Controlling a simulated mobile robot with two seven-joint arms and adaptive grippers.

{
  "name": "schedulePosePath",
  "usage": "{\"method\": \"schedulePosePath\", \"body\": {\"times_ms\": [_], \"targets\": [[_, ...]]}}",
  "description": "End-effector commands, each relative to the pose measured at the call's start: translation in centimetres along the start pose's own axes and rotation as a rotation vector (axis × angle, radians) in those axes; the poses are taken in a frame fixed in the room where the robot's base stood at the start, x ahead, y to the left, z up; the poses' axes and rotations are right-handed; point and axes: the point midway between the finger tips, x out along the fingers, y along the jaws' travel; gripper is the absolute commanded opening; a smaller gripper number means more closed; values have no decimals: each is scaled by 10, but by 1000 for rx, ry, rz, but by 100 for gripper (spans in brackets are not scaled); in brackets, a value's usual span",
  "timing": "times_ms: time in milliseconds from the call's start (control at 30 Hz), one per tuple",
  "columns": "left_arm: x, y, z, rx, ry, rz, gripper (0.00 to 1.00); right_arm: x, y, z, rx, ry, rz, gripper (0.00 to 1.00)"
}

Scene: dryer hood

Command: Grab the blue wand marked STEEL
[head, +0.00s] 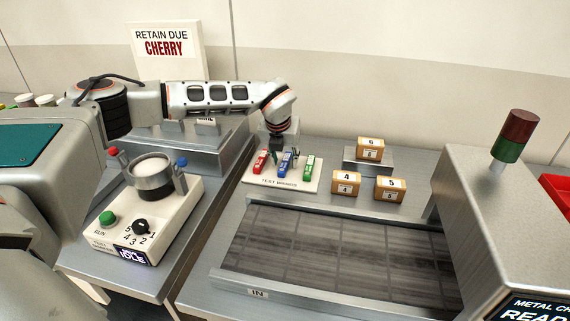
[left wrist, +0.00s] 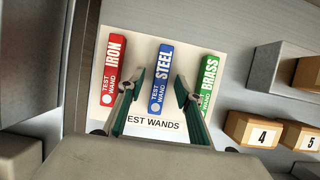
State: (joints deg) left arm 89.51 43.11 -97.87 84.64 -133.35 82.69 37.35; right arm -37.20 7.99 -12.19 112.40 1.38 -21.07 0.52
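The blue wand marked STEEL (left wrist: 161,78) lies in the middle of the white test wands board (left wrist: 130,30); it also shows in the head view (head: 286,162). The red IRON wand (left wrist: 112,70) is to its left and the green BRASS wand (left wrist: 208,84) to its right. My left gripper (left wrist: 160,80) is open, its two fingers on either side of the blue wand in the wrist view, with nothing between them that it grips. In the head view the left gripper (head: 277,150) hangs over the board. I cannot tell its exact height. My right gripper is not in view.
Several numbered boxes (head: 390,188) stand right of the board, one on a metal block. The conveyor (head: 330,255) runs in front, into a metal housing (head: 500,210) with a red and green lamp. A control box (head: 143,215) stands at the left.

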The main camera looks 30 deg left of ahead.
Motion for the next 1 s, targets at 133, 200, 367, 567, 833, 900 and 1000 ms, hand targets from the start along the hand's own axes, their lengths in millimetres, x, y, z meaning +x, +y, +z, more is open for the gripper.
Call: {"method": "schedulePosePath", "body": {"times_ms": [133,200,367,567,833,900,1000], "targets": [[2,0,0,0,0,-1,35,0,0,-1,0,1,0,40],[2,0,0,0,0,-1,35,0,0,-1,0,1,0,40],[2,0,0,0,0,-1,4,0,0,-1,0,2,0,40],[2,0,0,0,-1,-1,0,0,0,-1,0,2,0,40],[-2,0,2,-1,-2,-1,0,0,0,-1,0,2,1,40],[-7,0,4,-2,-2,-1,0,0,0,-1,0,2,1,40],[-17,0,9,-2,-4,-2,0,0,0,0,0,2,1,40]]}}
